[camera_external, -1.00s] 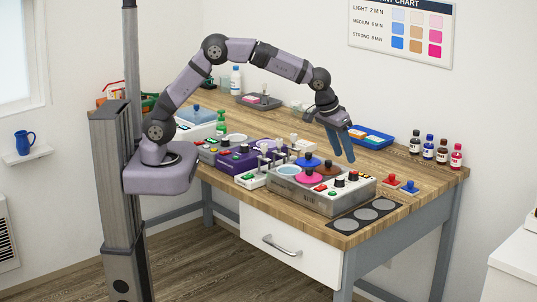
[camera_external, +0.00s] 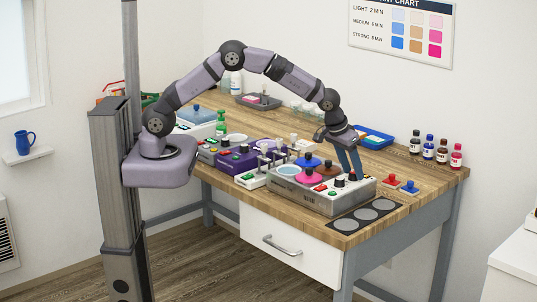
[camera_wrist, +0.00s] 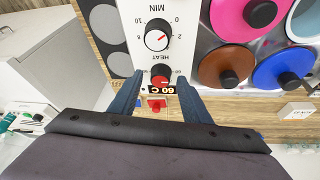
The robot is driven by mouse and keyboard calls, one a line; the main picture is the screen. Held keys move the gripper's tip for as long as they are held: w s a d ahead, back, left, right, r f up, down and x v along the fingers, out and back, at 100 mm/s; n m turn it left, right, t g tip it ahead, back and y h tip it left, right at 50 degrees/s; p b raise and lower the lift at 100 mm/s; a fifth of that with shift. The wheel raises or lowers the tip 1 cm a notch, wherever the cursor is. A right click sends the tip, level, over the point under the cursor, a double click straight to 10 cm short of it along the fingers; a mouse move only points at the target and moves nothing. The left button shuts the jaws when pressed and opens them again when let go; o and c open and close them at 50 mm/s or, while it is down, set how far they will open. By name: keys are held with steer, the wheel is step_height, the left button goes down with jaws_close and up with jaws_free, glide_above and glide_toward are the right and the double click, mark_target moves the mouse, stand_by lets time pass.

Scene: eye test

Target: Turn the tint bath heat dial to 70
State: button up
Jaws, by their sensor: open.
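The tint bath (camera_external: 318,202) is a metal box with pans, lids and a white control panel. My gripper (camera_wrist: 159,80) is open, with one blue finger on each side of the HEAT dial. In the external view my gripper (camera_external: 354,170) points down at the panel's right end. I cannot tell whether the fingers touch the dial.
Pink (camera_wrist: 236,12), brown (camera_wrist: 218,57) and blue (camera_wrist: 272,66) knobbed lids lie close to the panel. Red (camera_external: 389,179) and blue (camera_external: 408,187) knobbed pieces lie on the table to the right. Several bottles (camera_external: 428,147) stand behind. A blue tray (camera_external: 386,144) lies behind my gripper.

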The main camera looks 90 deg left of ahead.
steer(key=shift+f, duration=0.15)
steer(key=c, duration=1)
